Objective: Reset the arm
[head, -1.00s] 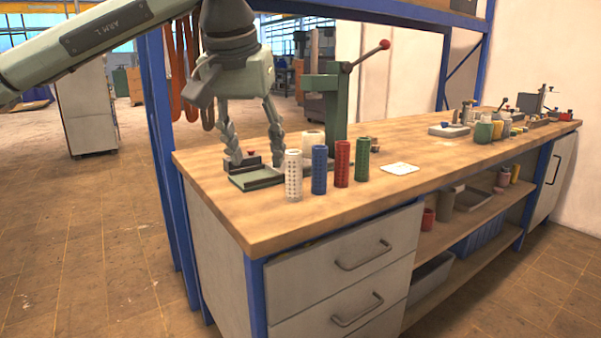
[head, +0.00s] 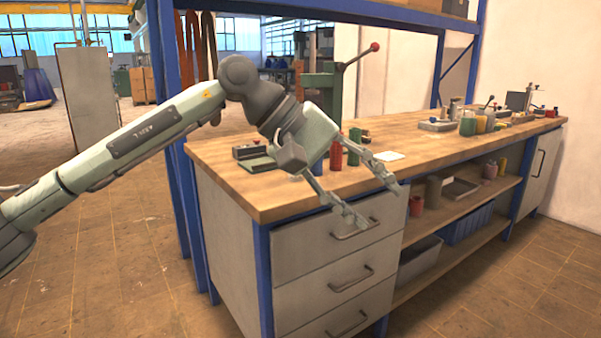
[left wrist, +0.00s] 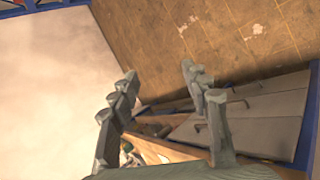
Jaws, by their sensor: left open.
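My left arm (head: 130,142) comes in from the left, and its gripper (head: 374,204) hangs in front of the workbench's near edge, above the drawer fronts. Its two fingers are spread apart, pointing down and to the right, with nothing between them. The fingers also show apart and empty in the left wrist view (left wrist: 158,74). My right gripper is not in view.
The wooden bench (head: 270,195) carries a red cylinder (head: 336,155), a green cylinder (head: 355,134) and a white card (head: 389,156); my gripper hides part of this group. A green press (head: 320,95) stands behind. Drawers (head: 310,250) are below. The floor (head: 480,290) at front right is clear.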

